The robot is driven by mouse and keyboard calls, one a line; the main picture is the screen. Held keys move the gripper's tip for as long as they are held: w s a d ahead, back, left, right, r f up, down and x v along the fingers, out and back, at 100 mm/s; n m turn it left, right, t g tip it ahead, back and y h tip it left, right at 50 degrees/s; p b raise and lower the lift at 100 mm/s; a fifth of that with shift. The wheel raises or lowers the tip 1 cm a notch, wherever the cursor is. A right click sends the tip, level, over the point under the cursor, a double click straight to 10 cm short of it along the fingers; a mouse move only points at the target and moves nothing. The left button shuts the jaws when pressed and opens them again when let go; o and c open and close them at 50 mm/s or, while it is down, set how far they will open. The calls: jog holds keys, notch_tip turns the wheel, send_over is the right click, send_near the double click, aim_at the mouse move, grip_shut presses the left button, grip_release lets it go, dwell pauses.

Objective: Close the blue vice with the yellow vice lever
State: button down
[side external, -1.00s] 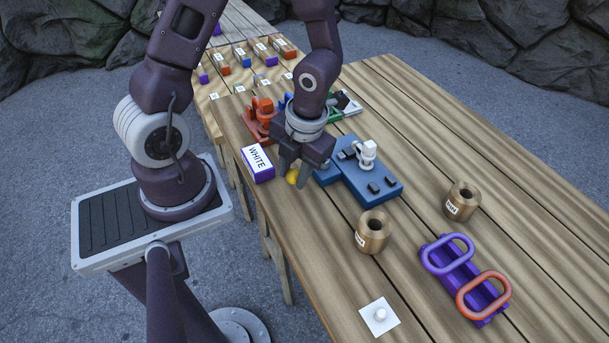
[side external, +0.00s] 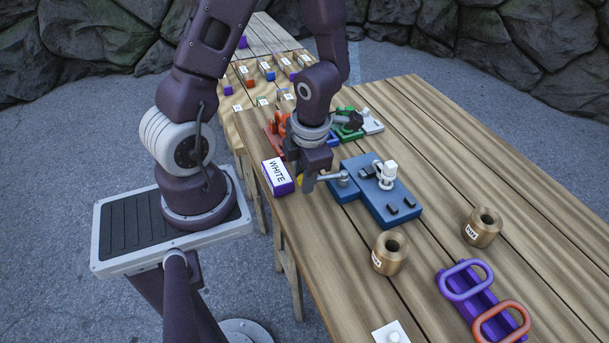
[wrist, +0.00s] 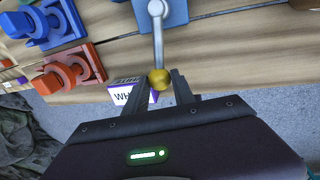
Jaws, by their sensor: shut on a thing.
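The blue vice (side external: 382,205) lies on the wooden table. A grey lever (side external: 334,179) sticks out from its left end toward my gripper. In the wrist view, the grey lever rod (wrist: 158,42) runs from the blue vice (wrist: 175,12) down to a yellow ball knob (wrist: 159,78). My gripper (side external: 308,187) is low over the table at the vice's left end. In the wrist view my gripper (wrist: 159,86) is shut on the knob, with a finger on each side. In the side view the gripper hides most of the knob.
A purple box labelled WHITE (side external: 277,176) stands close left of my gripper. Red and green fixtures (side external: 348,120) are behind it. A white fitting (side external: 387,172) stands on the vice.

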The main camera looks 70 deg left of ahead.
jog(key=shift+a, duration=0.1)
jog(key=c, duration=1.1)
grip_release()
jog(key=shift+o, duration=0.2)
jog(key=shift+d+r, duration=0.25)
jog(key=shift+r, duration=0.9)
jog(key=shift+d+r, duration=0.2)
jog(key=shift+r, duration=1)
jog(key=shift+d+r, duration=0.25)
jog(key=shift+r, duration=0.9)
